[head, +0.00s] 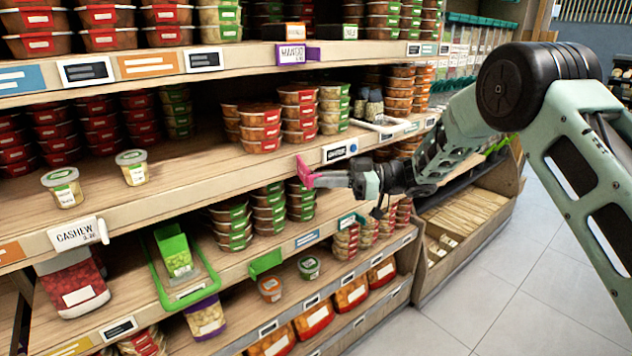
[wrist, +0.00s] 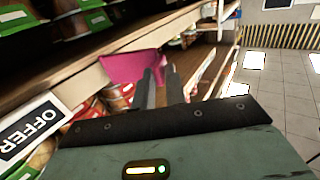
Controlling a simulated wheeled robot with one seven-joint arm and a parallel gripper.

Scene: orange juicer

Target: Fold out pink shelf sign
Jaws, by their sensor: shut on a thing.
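The pink shelf sign (head: 304,172) is at the front edge of the middle shelf, left of a black-and-white label. My gripper (head: 318,180) reaches it from the right, with its fingertips at the sign. In the wrist view the sign (wrist: 128,66) is a pink panel at the shelf edge, angled out from it. The dark fingers of my gripper (wrist: 160,74) are close together and shut on its right part. The fingers hide part of the sign, and its hinge cannot be made out.
A black OFFER label (wrist: 30,128) is on the shelf edge near my gripper. A purple-backed MANGO sign (head: 298,54) sticks out from the shelf above. Stacked tubs (head: 260,128) stand behind the shelf edge. The tiled aisle floor (head: 500,290) is clear at the right.

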